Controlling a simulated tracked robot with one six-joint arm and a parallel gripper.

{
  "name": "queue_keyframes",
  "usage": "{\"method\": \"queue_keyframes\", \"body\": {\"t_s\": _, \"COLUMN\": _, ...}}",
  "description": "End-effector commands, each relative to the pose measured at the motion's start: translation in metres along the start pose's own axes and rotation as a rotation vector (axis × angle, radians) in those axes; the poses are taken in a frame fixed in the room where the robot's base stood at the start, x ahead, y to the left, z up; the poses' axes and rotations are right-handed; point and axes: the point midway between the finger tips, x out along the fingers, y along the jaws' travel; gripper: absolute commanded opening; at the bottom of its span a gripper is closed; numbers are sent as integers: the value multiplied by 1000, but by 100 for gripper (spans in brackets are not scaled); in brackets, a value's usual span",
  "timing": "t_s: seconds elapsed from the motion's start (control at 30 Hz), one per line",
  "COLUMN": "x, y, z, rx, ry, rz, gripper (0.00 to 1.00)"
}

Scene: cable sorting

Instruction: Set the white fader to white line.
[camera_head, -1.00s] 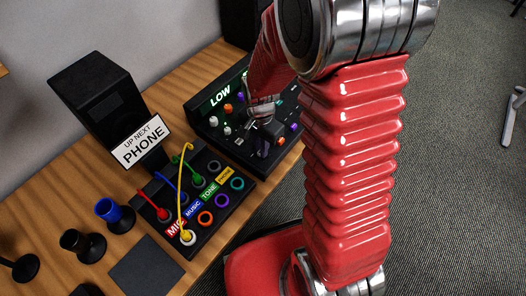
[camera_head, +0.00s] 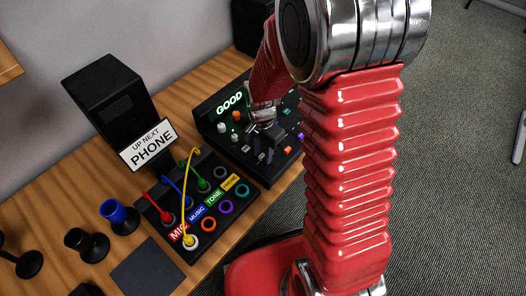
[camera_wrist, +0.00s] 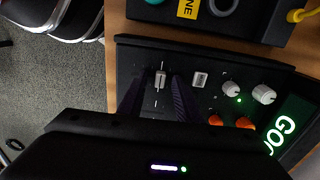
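The white fader (camera_wrist: 160,80) sits in a slot on the black mixer panel in the wrist view. Thin pale marks show along its slot, but I cannot tell which is the white line. My gripper (camera_wrist: 158,92) is over the panel, with one dark finger on each side of the fader and visible gaps between. In the head view my gripper (camera_head: 264,148) points down at the panel and its fingers are apart; the fader is hard to make out there.
White knobs (camera_wrist: 264,94) and orange knobs (camera_wrist: 245,123) stand beside the fader. A patch box (camera_head: 180,252) with colored cables is left of the mixer in the head view. A PHONE sign (camera_head: 150,146) stands behind it.

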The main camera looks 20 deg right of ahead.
Motion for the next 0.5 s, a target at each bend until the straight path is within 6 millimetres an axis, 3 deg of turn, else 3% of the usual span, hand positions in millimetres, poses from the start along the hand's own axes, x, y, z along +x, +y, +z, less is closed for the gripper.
{"method": "queue_keyframes", "body": {"t_s": 0.27, "x": -8, "y": 0, "z": 0, "rx": 0, "ry": 1, "rz": -1, "gripper": 31}}
{"method": "queue_keyframes", "body": {"t_s": 0.5, "x": -37, "y": -1, "z": -1, "rx": 1, "ry": 2, "rz": -3, "gripper": 31}}
